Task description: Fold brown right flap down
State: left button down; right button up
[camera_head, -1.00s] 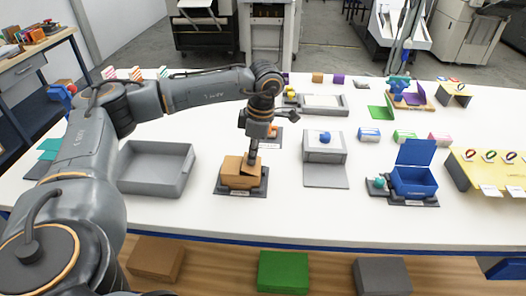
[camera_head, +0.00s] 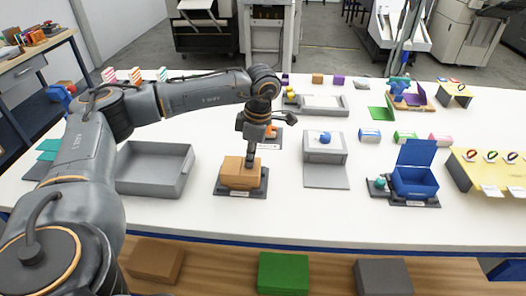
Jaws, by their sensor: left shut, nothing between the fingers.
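The brown box (camera_head: 238,177) sits on a dark grey base plate (camera_head: 228,193) with a pale label on its front, in the middle of the table. Its top looks flat, with the right flap lying down or nearly so. I cannot make out a gap along its edge. My left gripper (camera_head: 251,160) is shut and empty. It points down at the right back of the box top, close to it; I cannot tell whether it touches. It hides part of the back right corner. My right gripper is not in view.
An empty grey tray (camera_head: 153,190) stands left of the box. A grey box (camera_head: 325,148) with its front flap laid out and an open blue box (camera_head: 414,181) stand to the right. Bare white table (camera_head: 290,222) lies in front.

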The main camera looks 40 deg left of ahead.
pick_arm(q)
jog(key=shift+r, duration=0.1)
notch_tip(320, 180, up, 10)
jog(key=p, duration=0.6)
jog(key=shift+p, duration=0.4)
dwell(0.4)
dwell(0.3)
